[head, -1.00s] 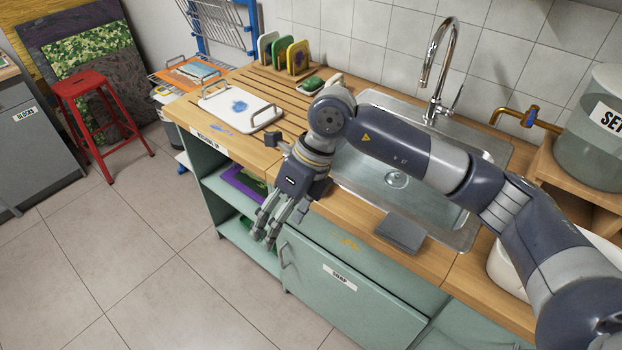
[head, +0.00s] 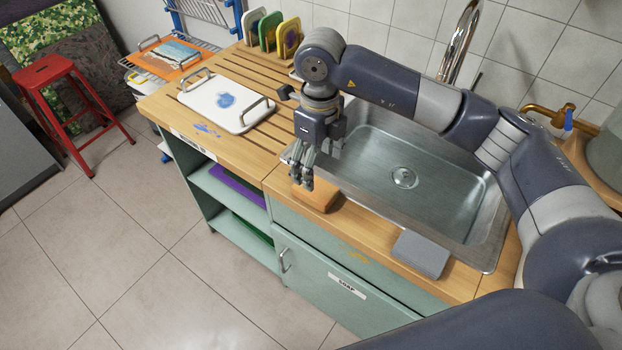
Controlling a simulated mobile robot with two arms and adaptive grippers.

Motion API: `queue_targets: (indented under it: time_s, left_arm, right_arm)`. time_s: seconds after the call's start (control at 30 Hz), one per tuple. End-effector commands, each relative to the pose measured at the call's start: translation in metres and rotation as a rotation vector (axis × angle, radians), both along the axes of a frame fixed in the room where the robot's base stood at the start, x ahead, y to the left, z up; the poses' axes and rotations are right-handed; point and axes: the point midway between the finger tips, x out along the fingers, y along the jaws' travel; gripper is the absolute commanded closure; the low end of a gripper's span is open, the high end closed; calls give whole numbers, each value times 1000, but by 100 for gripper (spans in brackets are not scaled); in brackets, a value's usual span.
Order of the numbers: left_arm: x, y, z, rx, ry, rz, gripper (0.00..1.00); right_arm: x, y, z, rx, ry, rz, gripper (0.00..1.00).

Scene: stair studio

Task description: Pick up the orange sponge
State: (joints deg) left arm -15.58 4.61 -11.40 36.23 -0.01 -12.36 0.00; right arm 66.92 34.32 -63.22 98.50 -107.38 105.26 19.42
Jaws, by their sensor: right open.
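The orange sponge (head: 318,199) lies on the wooden counter (head: 363,237) between the sink and the counter's front edge. My right gripper (head: 302,180) points down just over the sponge's back left part and hides some of it. The gripper is open with nothing between its fingers. I cannot tell whether the fingertips touch the sponge. My left gripper is not in view.
The steel sink (head: 403,178) lies right of the gripper. A grey block (head: 420,253) rests on the counter's front right. A white tray with handles (head: 226,103) stands on the slatted board at left. A red stool (head: 62,110) stands on the floor.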

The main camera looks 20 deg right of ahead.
Motion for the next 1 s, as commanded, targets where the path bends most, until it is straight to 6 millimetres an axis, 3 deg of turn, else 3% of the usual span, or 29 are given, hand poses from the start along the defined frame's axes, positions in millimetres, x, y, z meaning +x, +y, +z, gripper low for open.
queue_targets:
  time_s: [0.2,0.37,0.47,0.73,0.97,1.0]
  left_arm:
    - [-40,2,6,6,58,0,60]
    - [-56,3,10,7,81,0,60]
    - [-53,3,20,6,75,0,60]
    - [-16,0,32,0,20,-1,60]
    - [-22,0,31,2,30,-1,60]
    - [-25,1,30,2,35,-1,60]
  right_arm:
    - [-1,0,-30,0,3,-1,23]
    - [0,0,-41,0,3,0,23]
    - [0,0,-54,-1,6,-1,23]
    - [2,0,-87,0,1,0,23]
    - [3,0,-89,0,0,1,23]
    - [3,0,-89,0,0,1,30]
